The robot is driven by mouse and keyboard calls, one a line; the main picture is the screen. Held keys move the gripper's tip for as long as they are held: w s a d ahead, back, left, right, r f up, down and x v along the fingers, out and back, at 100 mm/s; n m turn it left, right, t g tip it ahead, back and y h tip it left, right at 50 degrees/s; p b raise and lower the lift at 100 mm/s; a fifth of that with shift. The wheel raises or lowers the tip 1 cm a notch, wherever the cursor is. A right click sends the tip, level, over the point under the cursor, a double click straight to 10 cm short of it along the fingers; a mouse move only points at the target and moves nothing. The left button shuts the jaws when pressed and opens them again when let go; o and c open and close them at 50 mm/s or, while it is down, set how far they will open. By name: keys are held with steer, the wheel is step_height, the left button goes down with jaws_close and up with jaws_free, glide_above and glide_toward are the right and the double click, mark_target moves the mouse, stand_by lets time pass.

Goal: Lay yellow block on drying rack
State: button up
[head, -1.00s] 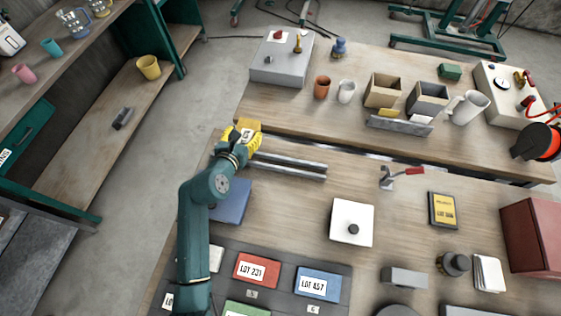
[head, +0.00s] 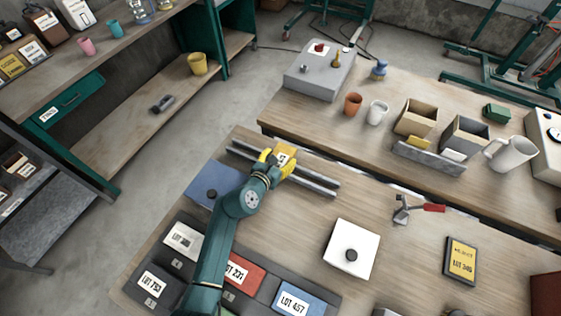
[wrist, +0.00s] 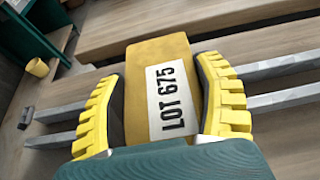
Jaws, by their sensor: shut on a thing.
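The yellow block (head: 284,153) carries a white LOT 675 label, readable in the wrist view (wrist: 168,92). My gripper (head: 277,162) is shut on the block, with a yellow ridged finger on each of its sides; the fingers also show in the wrist view (wrist: 160,105). The drying rack appears to be the pair of parallel grey metal rails (head: 318,184) on the near bench. The block is over the rails and crosses them; in the wrist view the rails (wrist: 285,66) run out on both sides. I cannot tell whether the block touches them.
A blue block-like item (head: 213,184) with a dark knob lies left of my arm. A white square plate (head: 352,240) and a red-handled clamp (head: 411,209) are to the right. A gap (head: 375,180) separates the far bench. Lot-labelled blocks (head: 183,240) sit on a dark tray.

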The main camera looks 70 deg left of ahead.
steer(key=shift+r, duration=0.1)
steer(key=shift+f, duration=0.2)
steer(key=o, duration=1.3)
steer(key=shift+f, duration=0.1)
steer(key=shift+c, duration=0.2)
steer(key=shift+r, duration=0.25)
steer(key=shift+s+d+r+p, duration=0.2)
steer(key=shift+p, duration=0.25)
steer(key=p+v, duration=0.2)
steer(key=v, duration=0.9)
steer(key=shift+p, duration=0.35)
steer(key=shift+s+d+f, duration=0.1)
steer(key=shift+d+f, duration=0.05)
